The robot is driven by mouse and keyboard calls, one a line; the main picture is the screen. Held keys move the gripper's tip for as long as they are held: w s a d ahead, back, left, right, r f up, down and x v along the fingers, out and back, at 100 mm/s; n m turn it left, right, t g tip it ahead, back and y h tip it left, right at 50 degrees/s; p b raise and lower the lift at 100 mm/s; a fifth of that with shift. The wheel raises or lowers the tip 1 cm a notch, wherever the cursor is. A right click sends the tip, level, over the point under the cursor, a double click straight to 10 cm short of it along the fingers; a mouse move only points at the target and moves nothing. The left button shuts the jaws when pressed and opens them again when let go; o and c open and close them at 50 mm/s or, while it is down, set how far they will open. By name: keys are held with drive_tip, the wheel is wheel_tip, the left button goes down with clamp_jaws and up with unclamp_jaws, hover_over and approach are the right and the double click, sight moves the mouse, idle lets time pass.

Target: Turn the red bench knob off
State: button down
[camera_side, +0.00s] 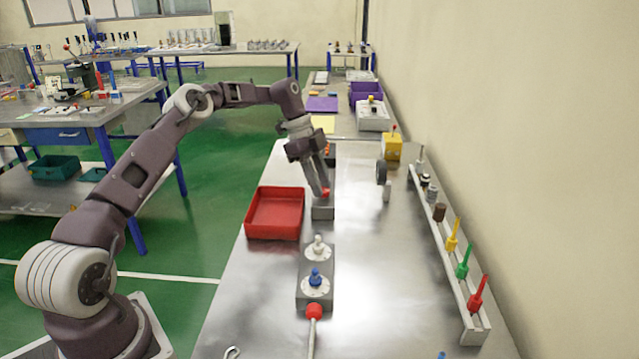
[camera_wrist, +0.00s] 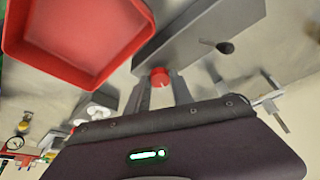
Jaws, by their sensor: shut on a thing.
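The red knob (camera_side: 326,191) sits on a grey block (camera_side: 322,213) on the bench. In the wrist view the round red knob (camera_wrist: 160,76) shows at the edge of the grey block (camera_wrist: 200,32). My gripper (camera_side: 323,190) reaches down to the knob from above, with its fingers tilted. In the wrist view its fingers (camera_wrist: 162,92) stand on either side of the knob and are shut on it. The knob's turn angle cannot be told, as the fingers partly cover it.
A red tray (camera_side: 274,236) stands left of the block. A base with white (camera_side: 318,246) and blue (camera_side: 315,277) knobs and a red-topped rod (camera_side: 313,312) are nearer.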

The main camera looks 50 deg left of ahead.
drive_tip(key=shift+m+g, duration=0.4)
drive_tip(key=shift+m, duration=0.6)
drive_tip(key=c, duration=1.1)
unclamp_jaws()
